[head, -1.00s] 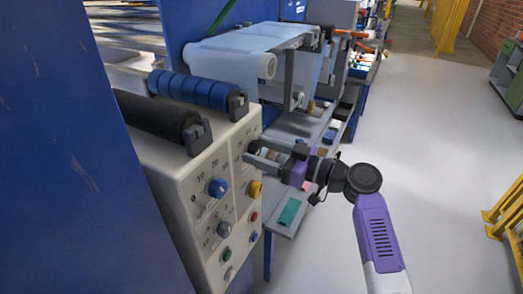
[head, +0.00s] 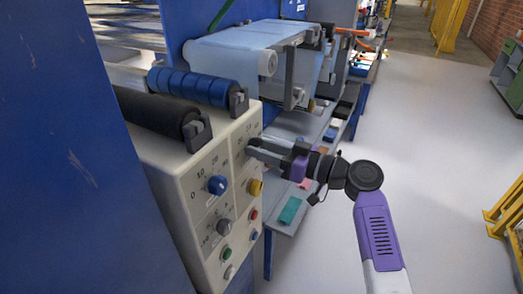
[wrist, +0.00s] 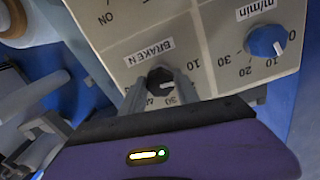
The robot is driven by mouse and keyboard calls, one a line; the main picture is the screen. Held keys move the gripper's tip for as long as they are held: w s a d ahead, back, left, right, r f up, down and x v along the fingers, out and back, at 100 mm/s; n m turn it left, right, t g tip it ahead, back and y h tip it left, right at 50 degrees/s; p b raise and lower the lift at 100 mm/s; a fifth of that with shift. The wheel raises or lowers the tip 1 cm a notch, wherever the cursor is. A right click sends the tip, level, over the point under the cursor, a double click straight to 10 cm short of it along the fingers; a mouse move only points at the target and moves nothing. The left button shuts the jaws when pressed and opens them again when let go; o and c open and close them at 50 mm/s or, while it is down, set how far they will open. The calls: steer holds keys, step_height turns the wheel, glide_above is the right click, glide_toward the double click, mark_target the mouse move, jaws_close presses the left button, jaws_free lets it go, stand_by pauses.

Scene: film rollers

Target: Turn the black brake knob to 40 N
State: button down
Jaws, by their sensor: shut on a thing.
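The black brake knob (wrist: 161,77) shows in the wrist view on the cream control panel (wrist: 215,30), under a BRAKE N label, and the picture has the panel turned upside down. My gripper (wrist: 160,82) is shut on the knob, one finger on each side. A small pale mark shows on the knob's face near the printed 40 and 30; its exact reading is not clear. In the head view my gripper (head: 254,147) reaches the panel's upper right dial from the right, and its fingers hide the knob there.
A blue m/min knob (head: 217,185), a grey knob (head: 223,227) and a yellow knob (head: 255,187) sit close by. Coloured buttons are below. A black roller (head: 160,115) and a blue roller (head: 195,88) lie above the panel. Open floor is to the right.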

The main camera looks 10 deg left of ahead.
steer(key=m+p, duration=0.2)
steer(key=m, duration=0.4)
steer(key=m+p, duration=0.2)
steer(key=m, duration=0.4)
steer(key=m+p, duration=0.2)
steer(key=m, duration=0.5)
steer(key=shift+s+r, duration=0.1)
steer(key=shift+r, duration=0.15)
steer(key=m+p, duration=0.2)
steer(key=m, duration=0.1)
steer(key=shift+f+m+p, duration=0.1)
steer(key=shift+m+p, duration=0.9)
steer(key=shift+m, duration=0.3)
steer(key=shift+d, duration=0.1)
steer(key=shift+f, duration=0.1)
steer(key=c, duration=0.9)
jaws_free()
